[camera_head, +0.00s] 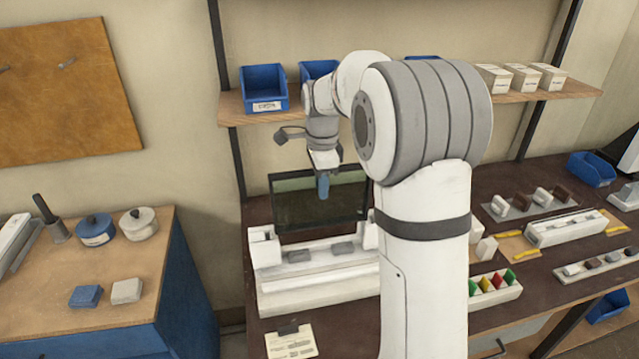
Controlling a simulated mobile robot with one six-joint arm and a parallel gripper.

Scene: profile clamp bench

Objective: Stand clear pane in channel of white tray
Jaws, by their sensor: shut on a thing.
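The clear pane (296,205) is a dark-edged, see-through rectangle, upright at the back of the white tray (318,281). My gripper (323,186) points down at the pane's upper middle and is shut on it; a blue finger shows in front of the pane. The far finger is hidden. The white tray lies on the dark bench and has a raised block at each end and two grey pieces along it. The pane's lower edge shows just behind or above the tray's back; I cannot tell whether it sits in a channel. My arm covers the tray's right end.
A shelf with blue bins (264,88) and white boxes (523,78) runs above the bench. A printed card (291,342) lies before the tray. At right are a small tray of coloured pieces (494,285), a white rail (565,228) and a blue bin (591,169).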

